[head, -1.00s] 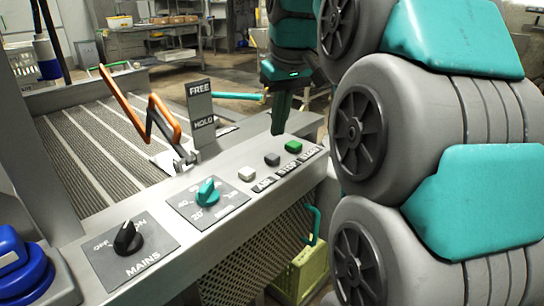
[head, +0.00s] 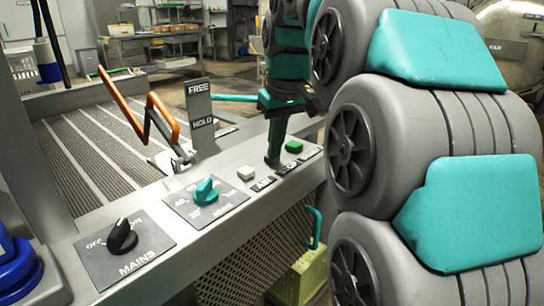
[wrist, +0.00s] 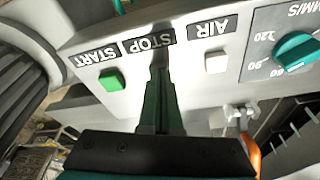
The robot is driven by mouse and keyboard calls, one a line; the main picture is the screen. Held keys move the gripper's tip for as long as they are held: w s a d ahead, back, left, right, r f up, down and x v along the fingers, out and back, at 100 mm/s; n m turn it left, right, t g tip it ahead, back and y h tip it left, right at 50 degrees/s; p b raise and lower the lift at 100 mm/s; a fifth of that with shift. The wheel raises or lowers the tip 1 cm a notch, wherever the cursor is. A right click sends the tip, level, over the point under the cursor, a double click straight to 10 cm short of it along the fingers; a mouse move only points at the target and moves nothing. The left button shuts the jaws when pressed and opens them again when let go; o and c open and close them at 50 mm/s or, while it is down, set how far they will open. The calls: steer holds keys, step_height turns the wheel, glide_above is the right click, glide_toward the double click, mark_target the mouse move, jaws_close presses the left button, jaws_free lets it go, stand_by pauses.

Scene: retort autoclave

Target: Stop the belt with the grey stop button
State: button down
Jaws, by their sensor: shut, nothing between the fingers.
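My gripper (head: 273,160) is shut and empty, and points down at the control panel. Its tips are at the spot of the grey stop button, between the white button (head: 245,173) and the green button (head: 294,146). The grey button is hidden behind the fingers in both views. In the wrist view, my gripper (wrist: 160,72) ends just beside the STOP label (wrist: 149,43). I cannot tell whether the button is pressed in.
The belt (head: 85,165) lies behind the panel (head: 225,214). A lever with an orange handle (head: 160,118) and the FREE/HOLD plate (head: 199,105) stand left of my gripper. A teal speed dial (head: 206,191) and the black MAINS switch (head: 122,237) are nearer.

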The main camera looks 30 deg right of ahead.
steer(key=shift+f, duration=0.45)
steer(key=shift+r, duration=0.1)
steer(key=shift+s+r, duration=0.3)
steer(key=shift+s, duration=0.5)
steer(key=shift+s+r, duration=0.25)
steer(key=shift+s, duration=0.5)
steer(key=v, duration=0.7)
steer(key=shift+r+p, duration=0.35)
steer(key=shift+p, duration=0.05)
steer(key=shift+s, duration=0.1)
